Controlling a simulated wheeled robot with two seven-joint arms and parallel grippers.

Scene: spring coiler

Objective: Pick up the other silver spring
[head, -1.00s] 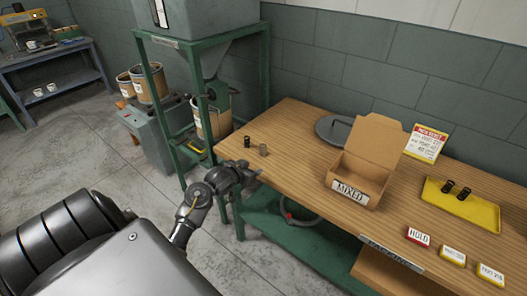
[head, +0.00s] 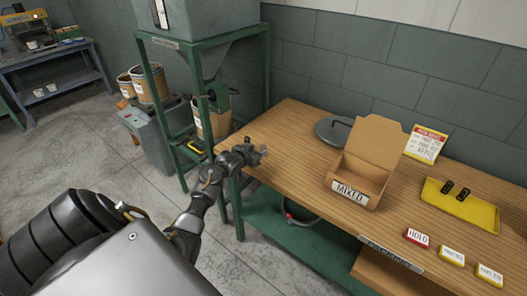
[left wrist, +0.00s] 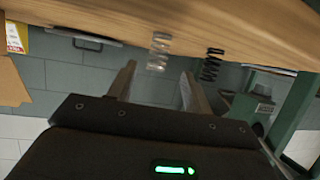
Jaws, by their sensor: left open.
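The silver spring (left wrist: 159,50) stands on the wooden table, and the left wrist view shows it upside down. My left gripper (left wrist: 157,70) is open, and the spring is in line with the gap between its fingers, around or just beyond the tips. A dark spring (left wrist: 211,64) stands beside it, outside the finger on the right. In the head view my left gripper (head: 260,152) is low over the table's near left corner and hides both springs. My right gripper is not in view.
On the table (head: 295,150) are an open carton marked MIXED (head: 350,191), a round grey lid (head: 333,130), and a yellow tray (head: 480,212) holding two dark springs. Small label blocks, one a red HOLD sign (head: 417,236), lie along the front edge. A green frame (head: 266,70) stands behind the left end.

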